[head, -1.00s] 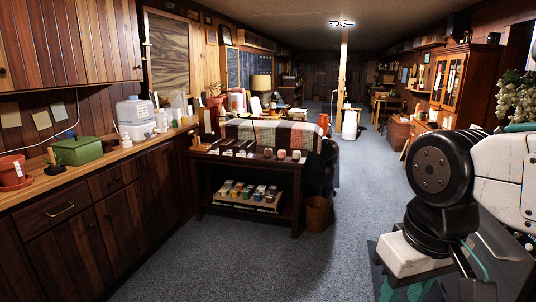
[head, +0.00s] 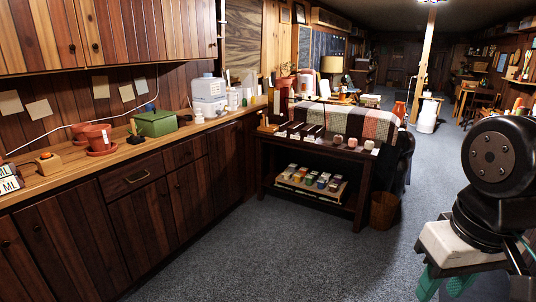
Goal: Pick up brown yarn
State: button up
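Three small balls that look like yarn stand in a row on top of a dark wooden table, near its right end. The leftmost ball (head: 337,140) looks brownish. The middle ball (head: 352,143) looks reddish and the right ball (head: 369,145) pale pink. They are small and far off, so which is the brown yarn is hard to tell for sure. My gripper is out of view; only part of my arm shows at the right edge.
The dark table (head: 310,147) has a lower shelf with a tray of several small coloured items. A wicker basket (head: 384,211) stands at its right. A long wooden counter (head: 110,157) runs along the left wall. The carpet (head: 270,255) in front is clear.

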aim_at(337, 138)
jog(key=u, duration=0.35)
jog(key=i, duration=3.35)
jog(key=z, duration=1.3)
jog(key=i, duration=1.05)
jog(key=z, duration=0.75)
